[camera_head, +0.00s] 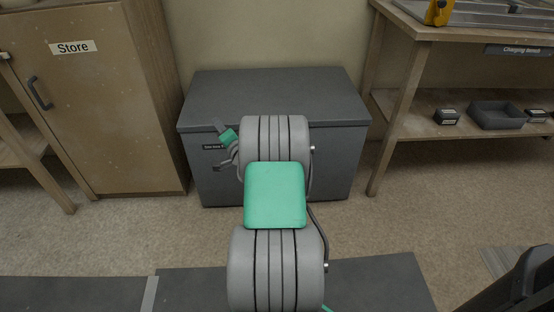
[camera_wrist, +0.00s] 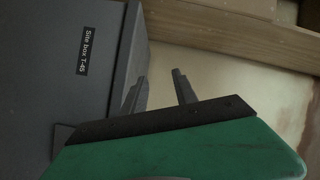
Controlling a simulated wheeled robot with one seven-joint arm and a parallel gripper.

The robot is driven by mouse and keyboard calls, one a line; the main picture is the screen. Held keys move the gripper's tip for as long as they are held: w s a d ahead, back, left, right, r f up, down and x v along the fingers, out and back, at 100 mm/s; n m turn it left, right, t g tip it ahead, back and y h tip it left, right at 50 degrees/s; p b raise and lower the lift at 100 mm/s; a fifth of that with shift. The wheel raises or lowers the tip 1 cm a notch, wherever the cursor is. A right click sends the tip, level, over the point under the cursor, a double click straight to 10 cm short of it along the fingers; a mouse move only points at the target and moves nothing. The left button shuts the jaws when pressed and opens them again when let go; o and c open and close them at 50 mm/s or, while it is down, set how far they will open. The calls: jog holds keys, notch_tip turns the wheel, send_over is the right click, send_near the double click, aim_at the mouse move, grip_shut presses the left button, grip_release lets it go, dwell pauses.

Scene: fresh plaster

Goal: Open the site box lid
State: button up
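The site box (camera_head: 335,165) is a dark grey chest against the back wall. Its flat lid (camera_head: 270,90) is down and closed. My gripper (camera_head: 224,160) is at the left part of the box's front, just below the lid's front edge, and my arm hides part of the box front. In the wrist view, the label "Site box T-45" (camera_wrist: 85,52) is on the box's dark face at the left. My gripper's two fingers (camera_wrist: 160,76) stand apart with nothing between them, beside the box's edge strip. I cannot tell whether a finger touches it.
A brown store cabinet (camera_head: 100,120) with a dark handle stands close on the left. A wooden charging bench (camera_head: 440,140) with trays on its shelf stands on the right.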

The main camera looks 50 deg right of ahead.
jog(key=s+d+f+m+g+h+b, duration=0.35)
jog(key=s+d+f+m+h, duration=0.65)
jog(key=s+d, duration=0.4)
jog(key=shift+t+y, duration=0.25)
jog(key=shift+y, duration=0.45)
jog(key=x, duration=0.6)
jog(key=shift+w+a+f+p, duration=0.15)
jog(key=shift+w+f+p, duration=0.15)
jog(key=shift+w, duration=0.1)
jog(key=shift+w+d+r, duration=0.15)
jog(key=shift+w+d, duration=0.15)
jog(key=shift+d, duration=0.15)
jog(key=shift+c, duration=0.4)
grip_shut()
